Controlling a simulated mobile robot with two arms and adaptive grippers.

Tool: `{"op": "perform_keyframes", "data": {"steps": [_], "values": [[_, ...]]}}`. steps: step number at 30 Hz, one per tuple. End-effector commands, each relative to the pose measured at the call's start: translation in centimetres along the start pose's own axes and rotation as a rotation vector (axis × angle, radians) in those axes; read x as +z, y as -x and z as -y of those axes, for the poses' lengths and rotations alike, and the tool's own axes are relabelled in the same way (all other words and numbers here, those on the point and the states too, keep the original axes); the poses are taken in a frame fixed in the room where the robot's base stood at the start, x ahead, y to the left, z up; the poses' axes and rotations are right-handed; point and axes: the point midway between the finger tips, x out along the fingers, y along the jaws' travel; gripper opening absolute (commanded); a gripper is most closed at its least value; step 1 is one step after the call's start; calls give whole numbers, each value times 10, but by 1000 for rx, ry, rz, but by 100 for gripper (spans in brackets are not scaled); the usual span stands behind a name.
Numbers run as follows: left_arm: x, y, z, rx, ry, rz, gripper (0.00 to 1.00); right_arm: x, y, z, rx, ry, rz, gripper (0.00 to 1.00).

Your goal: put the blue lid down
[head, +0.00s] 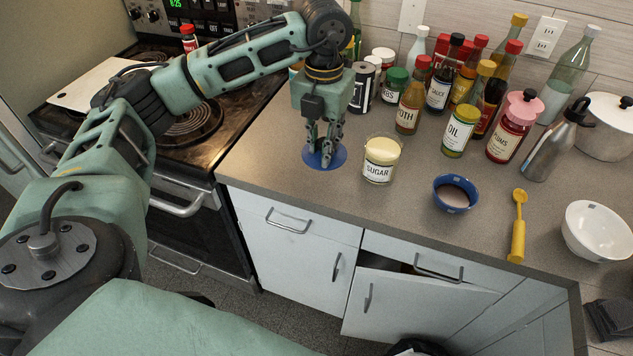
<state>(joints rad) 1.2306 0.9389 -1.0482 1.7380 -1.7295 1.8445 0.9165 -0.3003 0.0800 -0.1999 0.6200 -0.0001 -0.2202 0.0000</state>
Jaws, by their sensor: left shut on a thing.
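The blue lid (313,160) is a flat round disc at the counter's left part, under my left gripper (325,153). My left gripper points down with its fingers shut on the lid, and the fingers hide part of it. The lid looks level and is at or very close to the counter top (290,140); I cannot tell whether it touches. My right gripper is not in view.
A sugar jar (381,160) stands just right of the lid. Several bottles and jars crowd behind, including an oil jar (459,131). A blue bowl (454,193) is further right. The stove (190,135) is at left. Bare counter lies in front of the lid.

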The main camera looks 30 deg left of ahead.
Motion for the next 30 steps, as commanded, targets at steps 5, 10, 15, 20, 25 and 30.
{"op": "perform_keyframes", "data": {"steps": [5, 10, 15, 20, 25, 30], "values": [[13, -5, -13, -2, 355, 0, 0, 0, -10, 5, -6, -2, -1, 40], [19, -6, -20, -3, 561, -1, 0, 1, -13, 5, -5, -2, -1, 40], [21, -17, -22, 0, 632, -5, 0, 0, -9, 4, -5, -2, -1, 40], [20, -47, -22, 1, 634, -6, 0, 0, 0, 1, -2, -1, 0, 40], [21, -67, -22, -1, 633, -3, 0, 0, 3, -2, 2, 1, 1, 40], [21, -88, -22, 0, 632, -5, 0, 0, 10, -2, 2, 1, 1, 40]]}}
